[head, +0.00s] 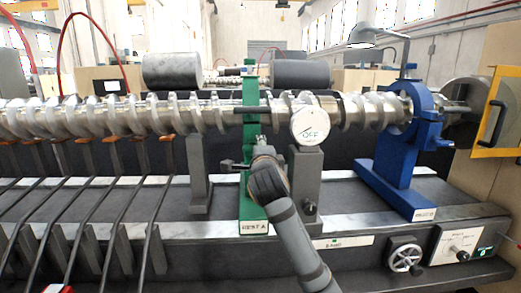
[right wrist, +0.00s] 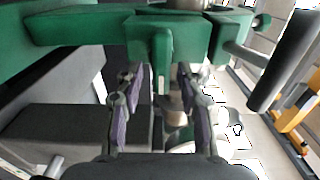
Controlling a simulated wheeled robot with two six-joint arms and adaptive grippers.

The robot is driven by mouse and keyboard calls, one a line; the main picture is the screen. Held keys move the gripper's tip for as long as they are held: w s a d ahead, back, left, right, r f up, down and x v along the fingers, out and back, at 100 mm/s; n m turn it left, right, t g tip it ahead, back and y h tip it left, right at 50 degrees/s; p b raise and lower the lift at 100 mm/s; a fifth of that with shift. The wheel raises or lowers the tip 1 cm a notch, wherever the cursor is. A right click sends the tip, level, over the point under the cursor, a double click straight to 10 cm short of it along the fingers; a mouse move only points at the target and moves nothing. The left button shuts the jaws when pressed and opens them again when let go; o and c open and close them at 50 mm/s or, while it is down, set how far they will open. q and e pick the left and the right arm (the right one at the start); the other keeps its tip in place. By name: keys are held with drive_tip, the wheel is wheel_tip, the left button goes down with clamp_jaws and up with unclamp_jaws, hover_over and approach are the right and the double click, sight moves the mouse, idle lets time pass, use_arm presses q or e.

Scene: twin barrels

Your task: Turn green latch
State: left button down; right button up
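The green stand labelled REST A (head: 249,190) rises in the middle of the bench and reaches up past the metal shaft. In the right wrist view, a green latch block with a downward tab (right wrist: 160,45) hangs from a green bar. My right gripper (head: 261,141) is in front of the stand, just below the shaft. In the wrist view its two purple-padded fingers (right wrist: 160,75) are apart, with the green tab between their tips. I cannot tell whether either finger touches it. My left gripper is not in view.
A crankshaft-like metal shaft (head: 180,117) runs across the bench. A round gauge reading OFF (head: 310,126) stands just right of my gripper. A blue stand (head: 397,165) is further right, with a handwheel (head: 404,257) below. Several dark rods (head: 80,225) slope at left.

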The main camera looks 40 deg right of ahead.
drive_tip(key=v, duration=0.7)
drive_tip(key=shift+s, duration=0.25)
drive_tip(key=shift+a+f, duration=0.1)
